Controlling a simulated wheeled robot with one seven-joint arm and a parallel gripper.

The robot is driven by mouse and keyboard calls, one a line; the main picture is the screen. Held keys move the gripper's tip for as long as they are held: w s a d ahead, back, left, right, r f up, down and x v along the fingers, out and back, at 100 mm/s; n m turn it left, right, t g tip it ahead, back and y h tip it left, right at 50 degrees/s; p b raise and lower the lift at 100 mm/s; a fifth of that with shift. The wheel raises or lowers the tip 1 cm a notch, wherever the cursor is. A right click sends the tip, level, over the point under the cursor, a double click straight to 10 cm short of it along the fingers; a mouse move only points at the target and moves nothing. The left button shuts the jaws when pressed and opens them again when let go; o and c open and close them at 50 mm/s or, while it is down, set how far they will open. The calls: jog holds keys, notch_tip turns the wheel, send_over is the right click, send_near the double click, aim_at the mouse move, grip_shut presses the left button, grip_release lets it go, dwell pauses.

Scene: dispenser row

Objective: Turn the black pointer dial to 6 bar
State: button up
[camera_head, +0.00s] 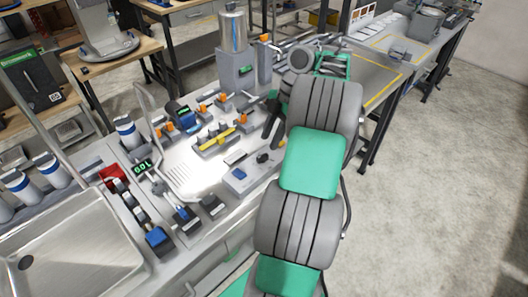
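A small black knob (263,157), which looks like the pointer dial, sits on a low grey box (250,176) at the front edge of the bench. Its pointer direction and any bar marks are too small to read. My gripper (271,136) shows as dark fingers at the end of my grey and green arm, just beyond the knob in the picture. It appears apart from the knob. The gap between the fingers is not clear, and part of the gripper is hidden behind my arm.
A blue button (239,174) is on the same box. Orange-handled valves (222,98) and a yellow bar (217,138) stand behind. A green display (142,166), a sink (70,245) and a metal cylinder (233,27) are also on the bench. The floor at right is clear.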

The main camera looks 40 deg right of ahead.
aim_at(262, 156)
jog(key=b+x, duration=0.3)
jog(key=x, duration=0.3)
jog(key=shift+a+f, duration=0.1)
jog(key=shift+f, duration=0.05)
jog(key=shift+c, duration=0.4)
grip_shut()
